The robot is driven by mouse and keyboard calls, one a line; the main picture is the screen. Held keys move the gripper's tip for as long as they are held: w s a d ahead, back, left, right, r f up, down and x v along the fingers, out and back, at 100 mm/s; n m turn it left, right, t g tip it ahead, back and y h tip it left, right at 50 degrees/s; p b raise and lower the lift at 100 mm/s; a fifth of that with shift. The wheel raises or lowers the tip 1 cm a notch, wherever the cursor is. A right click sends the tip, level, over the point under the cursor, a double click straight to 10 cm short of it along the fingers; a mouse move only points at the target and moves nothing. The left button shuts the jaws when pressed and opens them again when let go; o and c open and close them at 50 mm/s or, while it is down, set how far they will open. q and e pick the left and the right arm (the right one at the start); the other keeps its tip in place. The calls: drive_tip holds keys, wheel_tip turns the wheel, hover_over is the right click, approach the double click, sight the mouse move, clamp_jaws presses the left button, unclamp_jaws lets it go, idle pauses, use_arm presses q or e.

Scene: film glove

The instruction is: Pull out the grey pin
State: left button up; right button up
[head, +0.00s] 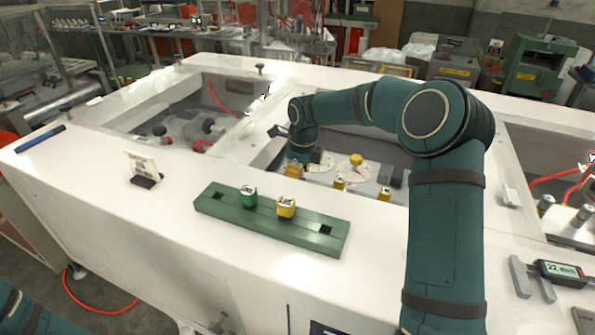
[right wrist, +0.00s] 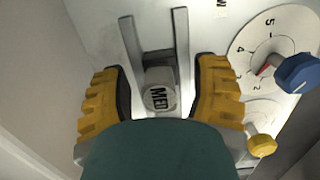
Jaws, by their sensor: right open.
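The grey pin (right wrist: 160,98), with dark letters on its end, shows in the right wrist view between two upright grey bars. My right gripper (right wrist: 160,88) is open, with one yellow-padded finger on each side of the pin and a visible gap to each. In the head view my right gripper (head: 294,171) reaches down into the middle recess of the white bench, and I cannot make out the pin there. My left gripper is out of view; only a bit of my left arm shows at the lower left.
A numbered dial with a blue knob (right wrist: 297,73) and a yellow knob (right wrist: 261,145) sit right of the pin. A green block (head: 325,238) holding a green and a yellow plug lies on the white bench top (head: 170,225). A caliper (head: 560,269) lies at right.

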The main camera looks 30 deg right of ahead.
clamp_jaws()
drive_tip(key=shift+w+r, duration=0.1)
drive_tip(key=shift+r, duration=0.4)
idle(0.5)
drive_tip(key=shift+f, duration=0.45)
drive_tip(key=c, duration=0.9)
unclamp_jaws()
drive_tip(key=shift+f, duration=0.1)
clamp_jaws()
